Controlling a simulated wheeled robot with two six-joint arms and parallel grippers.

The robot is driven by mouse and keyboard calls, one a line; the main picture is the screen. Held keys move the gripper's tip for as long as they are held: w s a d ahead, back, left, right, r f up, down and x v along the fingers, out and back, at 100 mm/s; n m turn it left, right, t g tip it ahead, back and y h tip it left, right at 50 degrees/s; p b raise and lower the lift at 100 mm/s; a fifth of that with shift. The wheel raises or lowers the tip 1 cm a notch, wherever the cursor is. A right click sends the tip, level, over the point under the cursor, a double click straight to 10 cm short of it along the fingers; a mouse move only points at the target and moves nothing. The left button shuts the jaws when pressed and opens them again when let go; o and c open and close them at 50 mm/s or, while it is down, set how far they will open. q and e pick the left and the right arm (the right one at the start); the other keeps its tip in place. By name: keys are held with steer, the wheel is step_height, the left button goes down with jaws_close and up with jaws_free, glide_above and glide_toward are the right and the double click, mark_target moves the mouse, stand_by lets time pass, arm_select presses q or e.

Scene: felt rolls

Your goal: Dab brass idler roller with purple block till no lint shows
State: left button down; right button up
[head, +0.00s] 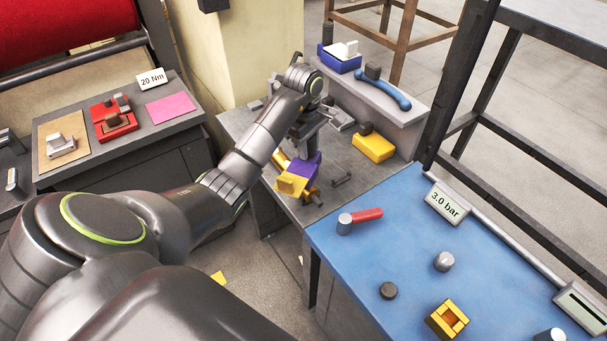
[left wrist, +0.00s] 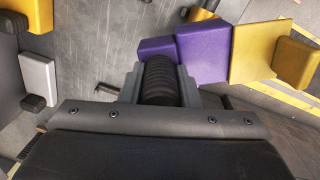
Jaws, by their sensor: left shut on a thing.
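My left gripper (head: 306,143) is over the grey bench, shut on a black ribbed grip that shows between its jaws in the left wrist view (left wrist: 160,82). The grip meets the purple block (head: 305,168), whose purple faces also show in the left wrist view (left wrist: 203,53). A gold cylinder, seemingly the brass idler roller (head: 281,159), shows beside the block, which hides part of it. A yellow block-like piece (head: 291,185) sits right by the purple block. I cannot tell whether block and roller touch. Lint is too small to make out. My right gripper is not in view.
The grey bench (head: 240,122) also bears a yellow block (head: 373,148). A raised shelf behind holds a blue tray (head: 339,58) and a blue curved tool (head: 383,90). A blue table (head: 390,235) stands at the right with several small items. A dark cabinet is at the left.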

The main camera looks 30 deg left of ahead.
arm_select(q)
steer(key=shift+f+b, duration=0.45)
steer(key=shift+b, duration=0.1)
stand_by(0.8)
stand_by(0.5)
steer(key=shift+r+p, duration=1.05)
steer(key=shift+r, duration=0.55)
steer(key=r+p, duration=0.3)
steer(key=r, duration=0.1)
steer(key=shift+s+a+p, duration=0.1)
steer(key=shift+s+p, duration=0.15)
steer(key=shift+p, duration=0.15)
steer(key=shift+f, duration=0.15)
step_height(320, 180, down, 5)
steer(key=b, duration=0.5)
